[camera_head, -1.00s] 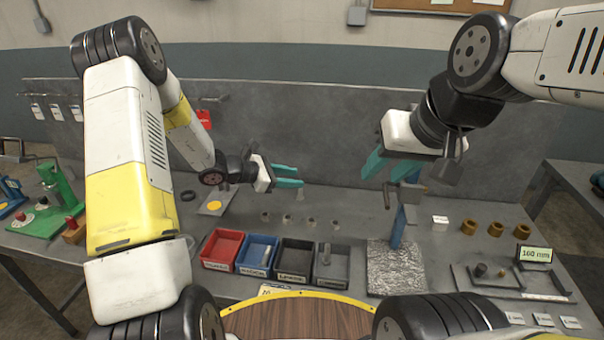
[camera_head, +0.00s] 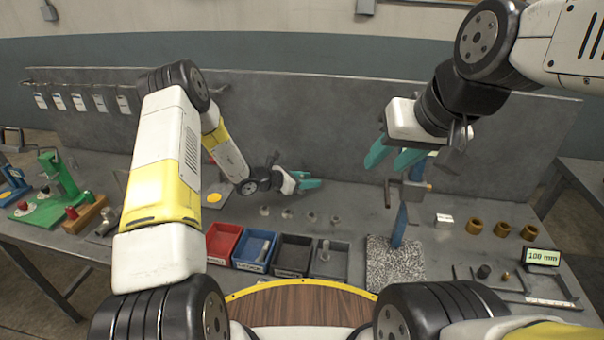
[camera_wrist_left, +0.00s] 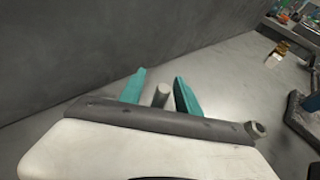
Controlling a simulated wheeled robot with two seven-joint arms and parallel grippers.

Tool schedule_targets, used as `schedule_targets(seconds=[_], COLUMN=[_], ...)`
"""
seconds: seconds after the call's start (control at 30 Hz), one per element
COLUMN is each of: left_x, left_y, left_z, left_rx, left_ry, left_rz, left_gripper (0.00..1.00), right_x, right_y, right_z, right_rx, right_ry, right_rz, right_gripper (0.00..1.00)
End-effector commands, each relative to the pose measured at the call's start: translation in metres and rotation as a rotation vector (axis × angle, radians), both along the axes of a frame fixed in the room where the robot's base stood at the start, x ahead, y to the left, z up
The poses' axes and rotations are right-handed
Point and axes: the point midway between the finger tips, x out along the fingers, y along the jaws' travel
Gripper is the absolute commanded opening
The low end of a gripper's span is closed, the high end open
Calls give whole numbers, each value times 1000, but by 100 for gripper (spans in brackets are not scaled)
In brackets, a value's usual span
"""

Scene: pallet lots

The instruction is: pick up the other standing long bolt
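My left gripper (camera_head: 316,180) is at the back of the bench, close above the surface. In the left wrist view, a grey standing bolt (camera_wrist_left: 160,95) shows between its two teal fingertips (camera_wrist_left: 157,88), which are apart with gaps on both sides. The bolt's lower part is hidden behind the gripper body. A second grey piece with a hex-like end (camera_wrist_left: 255,129) shows at the gripper's right edge. My right gripper (camera_head: 394,158) is open and empty, raised above the bench near the blue post.
Red (camera_head: 221,243), blue (camera_head: 253,250) and dark (camera_head: 292,255) bins stand in front, with a grey bin (camera_head: 329,262) beside them. The blue and grey bins hold metal pieces. Several small metal pieces (camera_head: 287,214) stand behind them. A blue post (camera_head: 399,225) stands right, near brass rings (camera_head: 502,229).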

Motion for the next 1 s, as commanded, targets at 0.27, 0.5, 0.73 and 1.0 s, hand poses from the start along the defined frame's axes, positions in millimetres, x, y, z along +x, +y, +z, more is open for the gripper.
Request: schedule_targets(seconds=[0.27, 0.5, 0.73, 1.0], left_x=[0, 0, 0, 1], left_y=[0, 0, 0, 0], left_z=[0, 0, 1, 13], left_rx=[0, 1, 0, 1], left_ry=[0, -1, -1, -4], left_rz=[0, 0, 0, -2], left_gripper=[24, 0, 0, 0], right_x=[0, 0, 0, 0], right_y=[0, 0, 0, 0], right_z=[0, 0, 0, 0], right_rx=[0, 0, 0, 0], right_ry=[0, 0, 0, 0], right_rz=[0, 0, 0, 0], right_gripper=[39, 39, 39, 39])
